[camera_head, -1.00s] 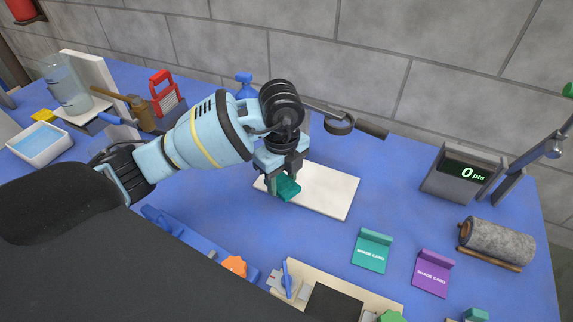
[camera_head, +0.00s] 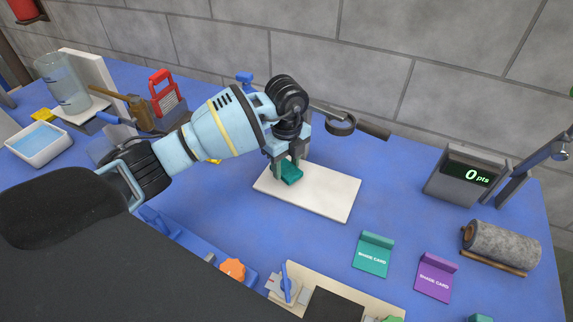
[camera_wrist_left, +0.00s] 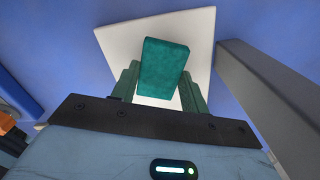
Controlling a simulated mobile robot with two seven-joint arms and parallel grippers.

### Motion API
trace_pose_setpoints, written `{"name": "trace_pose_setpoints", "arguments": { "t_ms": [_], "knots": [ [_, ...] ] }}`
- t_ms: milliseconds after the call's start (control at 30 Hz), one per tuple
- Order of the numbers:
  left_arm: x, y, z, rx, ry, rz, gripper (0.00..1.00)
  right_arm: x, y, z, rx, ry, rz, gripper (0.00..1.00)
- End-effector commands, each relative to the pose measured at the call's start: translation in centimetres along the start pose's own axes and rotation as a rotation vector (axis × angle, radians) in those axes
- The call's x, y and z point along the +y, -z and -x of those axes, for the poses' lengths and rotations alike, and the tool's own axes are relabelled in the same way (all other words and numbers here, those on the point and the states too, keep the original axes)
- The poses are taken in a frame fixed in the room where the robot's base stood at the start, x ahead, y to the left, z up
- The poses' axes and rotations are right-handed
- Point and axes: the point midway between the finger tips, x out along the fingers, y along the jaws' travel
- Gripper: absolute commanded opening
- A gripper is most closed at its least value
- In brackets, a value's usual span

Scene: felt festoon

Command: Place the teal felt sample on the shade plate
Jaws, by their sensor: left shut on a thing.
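The teal felt sample (camera_head: 292,174) is held between the fingers of my left gripper (camera_head: 288,172), over the left part of a white plate (camera_head: 330,195) that I take for the shade plate. In the left wrist view the felt (camera_wrist_left: 163,68) stands out between the two finger pads, with the white plate (camera_wrist_left: 120,45) behind it. I cannot tell whether the felt touches the plate. A teal shade card (camera_head: 373,255) and a purple shade card (camera_head: 435,277) stand to the right of the plate. My right gripper is not in view.
A display reading 0 pts (camera_head: 465,175) and a grey felt roll (camera_head: 500,245) stand at the right. A magnifier (camera_head: 341,124) is behind the plate. A water tray (camera_head: 40,143) and a red rack (camera_head: 164,92) are at the left.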

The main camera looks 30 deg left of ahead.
Motion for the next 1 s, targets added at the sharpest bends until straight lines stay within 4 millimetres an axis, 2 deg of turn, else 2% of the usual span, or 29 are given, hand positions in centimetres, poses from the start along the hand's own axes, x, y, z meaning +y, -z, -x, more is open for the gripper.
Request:
{"name": "trace_pose_setpoints", "arguments": {
  "t_ms": [67,433,467,600,1000],
  "knots": [
    [-0.03,0.02,-0.56,0.001,0.002,-0.001,0.23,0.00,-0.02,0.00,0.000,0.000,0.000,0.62],
    [-0.02,0.01,-0.91,0.000,0.002,0.000,0.23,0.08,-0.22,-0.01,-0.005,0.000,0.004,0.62],
    [-0.02,0.01,-0.95,0.000,0.002,0.000,0.46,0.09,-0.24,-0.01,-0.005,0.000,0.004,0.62],
    [-0.02,0.01,-0.91,0.000,0.002,0.000,0.64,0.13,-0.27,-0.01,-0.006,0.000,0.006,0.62],
    [-0.08,-0.01,-0.28,0.000,0.005,0.000,0.66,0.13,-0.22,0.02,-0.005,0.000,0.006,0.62]
  ]
}}
